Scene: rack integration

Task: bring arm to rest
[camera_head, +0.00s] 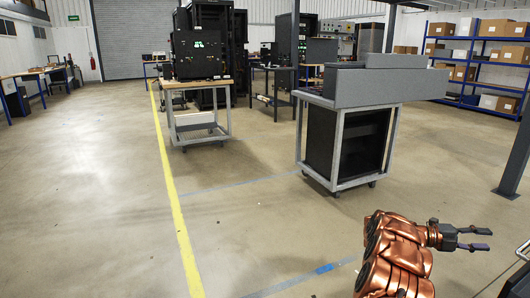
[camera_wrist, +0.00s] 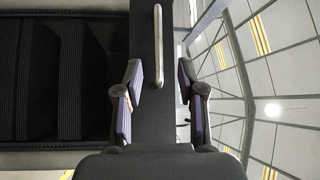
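My copper-coloured arm (camera_head: 395,255) is folded low at the bottom right of the head view. My gripper (camera_head: 488,239) points to the right there, with its two dark fingers apart and nothing seen between them. In the wrist view my gripper (camera_wrist: 158,72) also shows its two fingers spread. Behind the gap is a dark panel with a pale metal bar handle (camera_wrist: 158,48); I cannot tell how far off it is.
A cart (camera_head: 339,150) with large grey boxes (camera_head: 375,88) on top stands ahead. A wooden-topped trolley (camera_head: 198,127) is farther left. Dark racks (camera_head: 205,50) stand behind. A dark post (camera_head: 515,160) is at right. The floor (camera_head: 90,190) is clear at left.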

